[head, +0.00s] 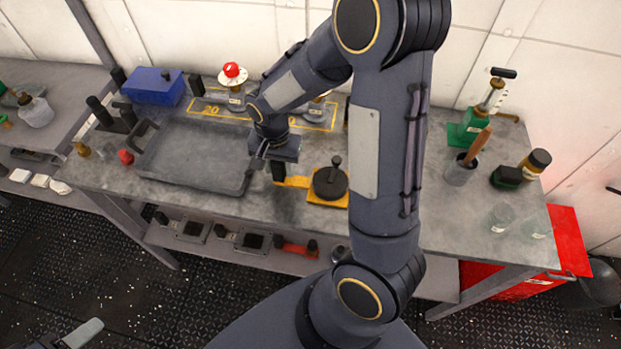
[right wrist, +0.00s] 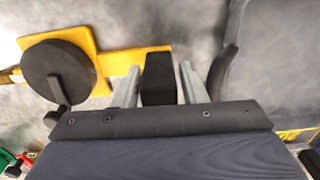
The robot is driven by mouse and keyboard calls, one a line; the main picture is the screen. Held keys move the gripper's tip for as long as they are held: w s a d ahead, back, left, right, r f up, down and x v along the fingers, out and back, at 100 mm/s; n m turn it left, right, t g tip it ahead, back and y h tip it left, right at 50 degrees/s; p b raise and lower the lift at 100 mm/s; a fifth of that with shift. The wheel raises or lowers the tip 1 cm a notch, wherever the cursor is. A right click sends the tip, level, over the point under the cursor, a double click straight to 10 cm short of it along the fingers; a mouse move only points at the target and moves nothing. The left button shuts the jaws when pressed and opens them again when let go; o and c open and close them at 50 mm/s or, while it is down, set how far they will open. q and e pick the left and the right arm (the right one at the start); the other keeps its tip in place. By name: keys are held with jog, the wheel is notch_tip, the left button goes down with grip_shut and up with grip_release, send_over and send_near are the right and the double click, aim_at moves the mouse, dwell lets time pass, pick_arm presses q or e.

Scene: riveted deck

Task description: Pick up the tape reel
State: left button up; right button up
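The tape reel has a yellow frame, a round black drum with a crank knob, and a black block-shaped grip at the end of a yellow bar. It lies on the grey bench in the head view (head: 331,184) and shows at upper left in the right wrist view (right wrist: 58,72). My right gripper (head: 268,157) is over the grip end. In the right wrist view its two fingers (right wrist: 160,85) stand on either side of the black grip, with narrow gaps showing. Part of my left gripper (head: 82,334) shows at the lower left of the head view, away from the bench.
A grey tray (head: 195,186) lies just left of my right gripper. A blue box (head: 153,86) and a red-topped item (head: 232,73) stand behind. A green tool (head: 468,128) and a cup with a brush (head: 460,171) stand at right. Bench space right of the reel is partly hidden by my arm.

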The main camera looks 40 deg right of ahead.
grip_shut()
jog(key=shift+r, duration=0.1)
dwell(0.3)
